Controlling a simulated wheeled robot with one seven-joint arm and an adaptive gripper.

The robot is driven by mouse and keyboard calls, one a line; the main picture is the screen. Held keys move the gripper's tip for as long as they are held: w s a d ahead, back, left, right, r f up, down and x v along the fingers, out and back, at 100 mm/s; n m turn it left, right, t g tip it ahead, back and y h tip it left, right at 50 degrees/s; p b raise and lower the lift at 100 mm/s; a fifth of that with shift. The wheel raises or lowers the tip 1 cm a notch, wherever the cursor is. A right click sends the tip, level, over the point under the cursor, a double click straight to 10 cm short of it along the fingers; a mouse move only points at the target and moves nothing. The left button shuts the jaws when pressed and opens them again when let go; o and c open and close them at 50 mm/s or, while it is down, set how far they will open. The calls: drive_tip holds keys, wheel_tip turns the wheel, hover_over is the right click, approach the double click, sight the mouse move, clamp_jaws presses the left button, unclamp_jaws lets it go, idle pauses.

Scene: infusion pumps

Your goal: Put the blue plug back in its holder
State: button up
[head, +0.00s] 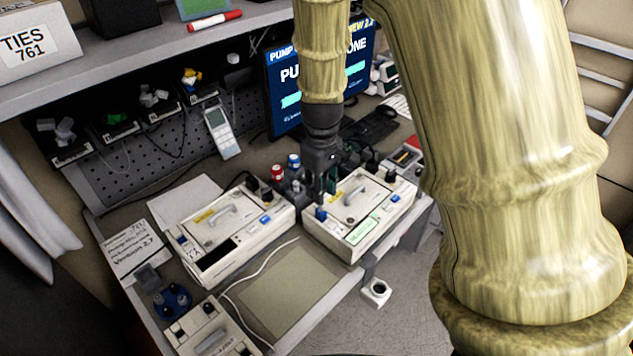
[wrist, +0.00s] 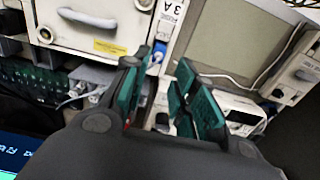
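A small blue plug (head: 320,213) sits at the left edge of the right-hand pump (head: 350,245), below my gripper. In the wrist view a blue piece, which looks like this plug (wrist: 158,56), shows between and just beyond my fingertips, beside a white label reading "3 A". My gripper (head: 324,192) points down over the pump's left side. In the wrist view its green-padded fingers (wrist: 170,62) are apart, with a gap between them and no visible grip on anything. I cannot tell which part is the plug's holder, or whether the plug is seated.
A second pump (head: 222,238) stands close on the left. A red cap (head: 278,172) and a blue cap (head: 293,160) stand behind the gap between the pumps. A monitor (head: 284,88) is behind my arm. A mat (head: 288,292) lies bare at the front.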

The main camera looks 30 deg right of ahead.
sight(321, 210)
drive_tip(key=shift+s+f+b, duration=0.1)
drive_tip(key=shift+f+b, duration=0.2)
drive_tip(key=shift+f, duration=0.15)
drive_tip(key=f+b, duration=0.2)
drive_tip(key=f, duration=0.1)
drive_tip(key=shift+w+d+f, duration=0.1)
drive_tip(key=shift+w+d, duration=0.05)
drive_tip(key=shift+w, duration=0.2)
drive_tip(key=shift+s+f+b, duration=0.25)
drive_tip(key=shift+f+b, duration=0.3)
drive_tip(key=shift+f, duration=0.05)
drive_tip(key=shift+w+f+b, duration=0.15)
drive_tip(key=shift+f+b, duration=0.15)
drive_tip(key=shift+f, duration=0.75)
drive_tip(key=shift+c, duration=0.4)
clamp_jaws()
drive_tip(key=shift+r+p, duration=2.6)
drive_tip(key=shift+r, duration=0.45)
